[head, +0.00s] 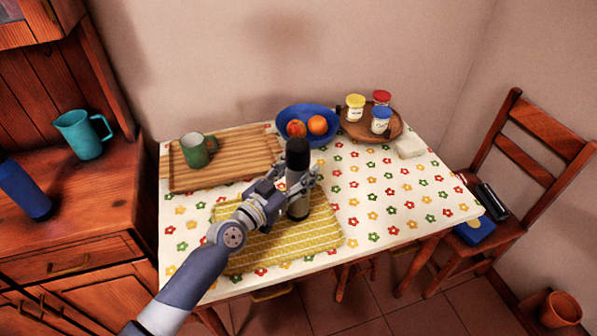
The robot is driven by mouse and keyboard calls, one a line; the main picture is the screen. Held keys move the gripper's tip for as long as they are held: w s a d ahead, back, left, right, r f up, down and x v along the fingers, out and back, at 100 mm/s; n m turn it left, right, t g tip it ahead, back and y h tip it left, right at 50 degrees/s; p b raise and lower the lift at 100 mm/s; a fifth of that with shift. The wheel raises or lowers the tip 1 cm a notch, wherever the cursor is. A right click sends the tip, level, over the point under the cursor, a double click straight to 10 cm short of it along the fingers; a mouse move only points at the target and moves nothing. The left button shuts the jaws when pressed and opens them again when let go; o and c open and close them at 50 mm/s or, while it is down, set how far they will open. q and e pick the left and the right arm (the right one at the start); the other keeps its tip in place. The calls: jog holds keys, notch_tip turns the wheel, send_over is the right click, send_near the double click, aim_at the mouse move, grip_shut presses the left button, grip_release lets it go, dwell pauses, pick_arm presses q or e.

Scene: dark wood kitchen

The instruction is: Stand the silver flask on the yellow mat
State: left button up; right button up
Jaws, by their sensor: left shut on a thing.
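The silver flask (297,207) with a black cap is upright over the right part of the yellow mat (245,249). My left gripper (300,180) is shut on the flask around its middle. The flask's base appears at the mat's surface, but I cannot tell whether it touches. The mat is yellow with pale stripes and lies at the front of the flower-patterned table (380,200). My arm covers part of the mat. My right gripper is not in view.
Behind stand a wooden board (235,150) with a green mug (195,150), a blue bowl (290,112) with fruit, and a round tray (352,130) with jars. A white block (410,147) lies at right.

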pick_arm(q)
jog(key=shift+f, duration=0.1)
jog(key=o, duration=1.5)
jog(key=shift+c, duration=0.2)
jog(key=shift+s+a, duration=0.15)
jog(key=shift+s, duration=0.1)
jog(key=b+v, duration=0.1)
jog(key=v, duration=1)
jog(key=shift+s+a, duration=0.2)
